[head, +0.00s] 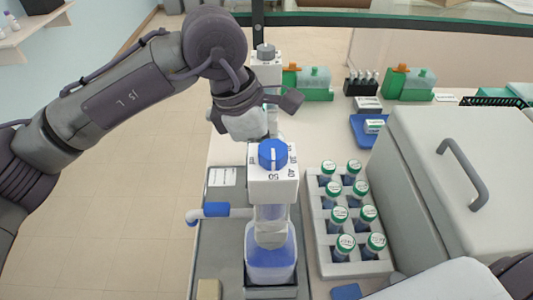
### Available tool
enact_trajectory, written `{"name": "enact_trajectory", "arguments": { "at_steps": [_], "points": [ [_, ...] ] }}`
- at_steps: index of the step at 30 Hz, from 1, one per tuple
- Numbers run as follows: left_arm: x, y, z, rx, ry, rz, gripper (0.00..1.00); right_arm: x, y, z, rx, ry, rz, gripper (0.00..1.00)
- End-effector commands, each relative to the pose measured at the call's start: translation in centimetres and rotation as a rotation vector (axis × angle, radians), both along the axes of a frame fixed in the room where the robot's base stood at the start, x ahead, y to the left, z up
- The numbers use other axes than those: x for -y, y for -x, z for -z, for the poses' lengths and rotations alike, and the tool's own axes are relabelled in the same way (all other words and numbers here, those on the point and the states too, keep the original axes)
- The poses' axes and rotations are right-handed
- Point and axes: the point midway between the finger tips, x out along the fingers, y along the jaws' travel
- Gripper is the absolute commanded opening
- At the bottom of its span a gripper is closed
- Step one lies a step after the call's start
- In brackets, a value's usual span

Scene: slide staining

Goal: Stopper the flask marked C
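I cannot make out a flask marked C or its stopper in the head view. My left gripper (245,122) is at the back of the table's left side, just behind the blue-knobbed dispenser. A pale shape shows at the gripper, but I cannot tell whether it is part of the gripper or something held. The dispenser hides what is below it, and the fingers are too unclear to tell open from shut. My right gripper is not in view.
A bottle-top dispenser (272,190) with blue liquid stands on a grey tray (220,255). A grey-knobbed dispenser (265,62) is behind. A rack (318,245) holds several green-capped bottles. A large lidded grey box (425,180) fills the right. A blue tray (362,135) lies behind.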

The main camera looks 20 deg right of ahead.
Motion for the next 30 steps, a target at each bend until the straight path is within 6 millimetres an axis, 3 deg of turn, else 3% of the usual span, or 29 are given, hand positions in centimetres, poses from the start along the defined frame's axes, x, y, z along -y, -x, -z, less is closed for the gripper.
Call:
{"name": "enact_trajectory", "arguments": {
  "at_steps": [12, 13, 17, 24, 28, 30],
  "points": [
    [0.01, -0.01, 0.02, 0.001, 0.0, 0.0, 0.16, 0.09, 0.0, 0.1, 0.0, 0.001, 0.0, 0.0],
    [0.01, -0.01, 0.02, 0.001, 0.0, 0.0, 0.35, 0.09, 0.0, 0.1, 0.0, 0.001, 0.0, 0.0],
    [0.01, -0.01, 0.02, 0.001, 0.0, 0.0, 0.56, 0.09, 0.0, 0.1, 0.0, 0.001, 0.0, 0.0],
    [0.0, -0.01, 0.03, 0.001, 0.0, 0.0, 0.59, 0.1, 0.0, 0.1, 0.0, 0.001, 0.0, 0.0],
    [0.0, -0.01, 0.03, 0.001, 0.0, 0.0, 0.8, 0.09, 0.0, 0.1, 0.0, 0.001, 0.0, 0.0],
    [0.0, -0.01, 0.03, 0.001, 0.0, 0.0, 0.8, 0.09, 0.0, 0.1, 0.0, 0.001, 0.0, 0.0]
  ]
}}
